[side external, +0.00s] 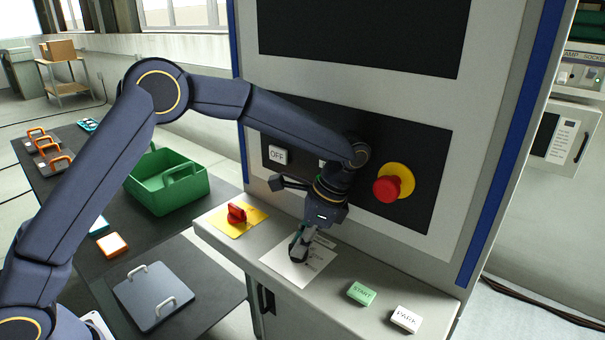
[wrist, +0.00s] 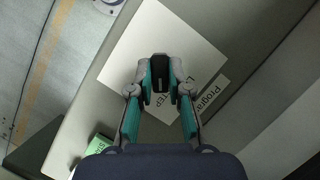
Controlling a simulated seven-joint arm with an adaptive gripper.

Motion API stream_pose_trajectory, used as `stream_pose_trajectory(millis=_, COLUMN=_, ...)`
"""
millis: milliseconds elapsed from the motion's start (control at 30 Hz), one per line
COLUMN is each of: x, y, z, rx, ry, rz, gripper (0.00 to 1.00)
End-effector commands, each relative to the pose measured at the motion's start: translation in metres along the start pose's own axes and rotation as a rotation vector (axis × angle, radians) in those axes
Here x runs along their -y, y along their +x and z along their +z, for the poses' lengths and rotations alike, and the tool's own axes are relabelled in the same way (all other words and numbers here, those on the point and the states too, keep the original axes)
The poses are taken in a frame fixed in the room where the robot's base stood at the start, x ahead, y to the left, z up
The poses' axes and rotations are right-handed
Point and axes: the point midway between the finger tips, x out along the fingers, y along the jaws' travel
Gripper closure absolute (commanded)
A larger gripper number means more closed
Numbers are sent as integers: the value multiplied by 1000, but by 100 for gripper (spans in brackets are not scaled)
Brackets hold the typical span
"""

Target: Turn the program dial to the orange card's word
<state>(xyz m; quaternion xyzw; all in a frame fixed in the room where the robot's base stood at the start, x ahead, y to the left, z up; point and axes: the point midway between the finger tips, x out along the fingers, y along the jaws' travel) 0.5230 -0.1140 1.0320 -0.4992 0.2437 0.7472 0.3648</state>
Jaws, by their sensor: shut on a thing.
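My gripper (side external: 297,250) points down at the white program plate (side external: 293,272) on the machine's ledge. In the wrist view, my gripper (wrist: 160,78) has its fingertips closed on both sides of the black dial (wrist: 160,66), which stands on the white plate (wrist: 190,40). The fingers hide part of the dial and some printed words; "Program" is partly readable beside the plate. I cannot tell which word the dial points to. A small orange-edged card (side external: 112,244) lies on the dark table at left; its word is not readable.
On the ledge are a red switch (side external: 237,213) on a yellow plate, a green START block (side external: 361,293) and a white PARK block (side external: 405,319). A red stop button (side external: 386,190) is on the panel behind. A green crate (side external: 170,200) stands on the table.

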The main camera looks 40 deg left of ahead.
Motion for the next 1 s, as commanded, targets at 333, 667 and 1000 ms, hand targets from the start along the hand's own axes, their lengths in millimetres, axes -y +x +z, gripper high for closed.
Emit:
stream_pose_trajectory(millis=333, x=0, y=0, z=0, rx=0, ry=-35, rz=14, gripper=100)
stream_pose_trajectory(millis=667, x=0, y=0, z=0, rx=0, ry=-34, rz=14, gripper=74)
stream_pose_trajectory(millis=1000, x=0, y=0, z=0, rx=0, ry=-33, rz=14, gripper=57)
